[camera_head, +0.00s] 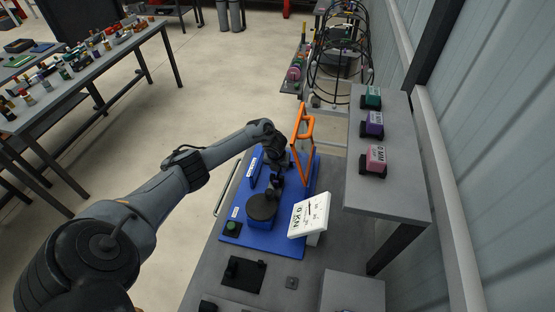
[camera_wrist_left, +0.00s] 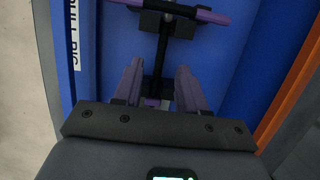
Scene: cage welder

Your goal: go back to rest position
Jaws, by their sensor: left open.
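My left arm reaches in from the left of the head view. Its gripper (camera_head: 276,180) is over the blue pull rig (camera_head: 241,232). In the left wrist view my left gripper (camera_wrist_left: 161,82) is open, its two fingers apart. Between and beyond them is a dark clamp-like part with a purple bar (camera_wrist_left: 206,16) across it. No held object shows between the fingers, though the area close to the palm is partly hidden. My right gripper is not in view.
An orange frame (camera_head: 309,129) stands upright by the rig, close to my left gripper. A white display (camera_head: 309,214) reading 0 KN is at its right. A grey shelf (camera_head: 388,195) holds teal, purple and pink blocks. Open floor lies left of the bench.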

